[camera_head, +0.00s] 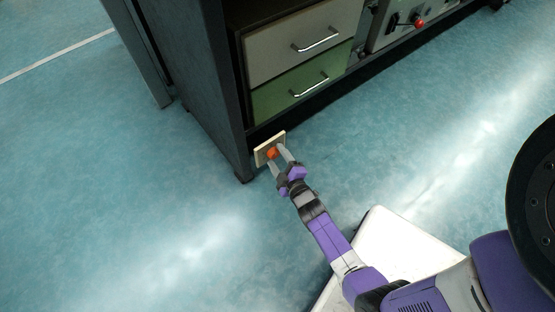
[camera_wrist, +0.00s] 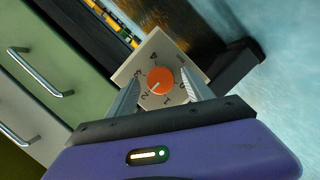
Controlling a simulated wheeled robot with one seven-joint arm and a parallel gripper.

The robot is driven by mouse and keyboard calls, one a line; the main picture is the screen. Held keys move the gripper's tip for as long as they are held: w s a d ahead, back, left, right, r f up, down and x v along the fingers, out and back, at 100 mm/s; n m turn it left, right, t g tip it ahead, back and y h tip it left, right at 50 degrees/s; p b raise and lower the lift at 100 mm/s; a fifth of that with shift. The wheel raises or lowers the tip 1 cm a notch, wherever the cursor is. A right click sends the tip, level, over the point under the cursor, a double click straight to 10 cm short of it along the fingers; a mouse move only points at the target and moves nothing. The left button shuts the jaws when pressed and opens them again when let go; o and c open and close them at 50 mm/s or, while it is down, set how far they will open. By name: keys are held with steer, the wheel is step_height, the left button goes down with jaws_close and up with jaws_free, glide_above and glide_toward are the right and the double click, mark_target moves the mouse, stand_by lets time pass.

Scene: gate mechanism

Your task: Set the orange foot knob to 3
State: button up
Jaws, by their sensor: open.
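The orange foot knob (camera_head: 271,153) sits on a small cream plate (camera_head: 261,157) low at the cabinet's bottom corner. In the wrist view the round knob (camera_wrist: 160,79) is near the middle of its plate (camera_wrist: 160,45), with dark numerals around it. A pale mark on the knob seems to point to the lower left, towards the 2; the small print makes this hard to read. My gripper (camera_head: 277,159) is open at the plate, one finger on each side of the knob. I cannot tell whether the fingers touch it. The fingers cover part of the plate.
Above the knob are a green drawer (camera_head: 304,88) and a grey drawer (camera_head: 303,44) with bar handles. A red-tipped lever (camera_head: 419,24) is on a panel further right. The dark cabinet leg (camera_head: 243,170) stands beside the plate. The floor in front is clear.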

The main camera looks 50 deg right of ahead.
jaws_close()
stand_by(0.3)
steer(key=shift+r+p, duration=0.1)
steer(key=shift+p, duration=0.3)
steer(key=shift+w+r+m+y+p, duration=0.15)
steer(key=shift+m+y+p, duration=0.35)
steer(key=shift+m+p, duration=0.55)
steer(key=m+y+p, duration=0.1)
steer(key=p, duration=0.2)
steer(key=shift+m, duration=0.35)
steer(key=m+y+p, duration=0.1)
steer(key=m, duration=0.1)
steer(key=shift+d+m+p, duration=0.15)
steer(key=shift+m+p, duration=0.15)
steer(key=shift+p, duration=0.1)
steer(key=shift+d+f+m+y, duration=0.1)
steer(key=shift+f+m+y, duration=0.15)
steer(key=shift+m+y, duration=0.7)
steer(key=shift+m+t, duration=0.3)
steer(key=shift+m, duration=0.05)
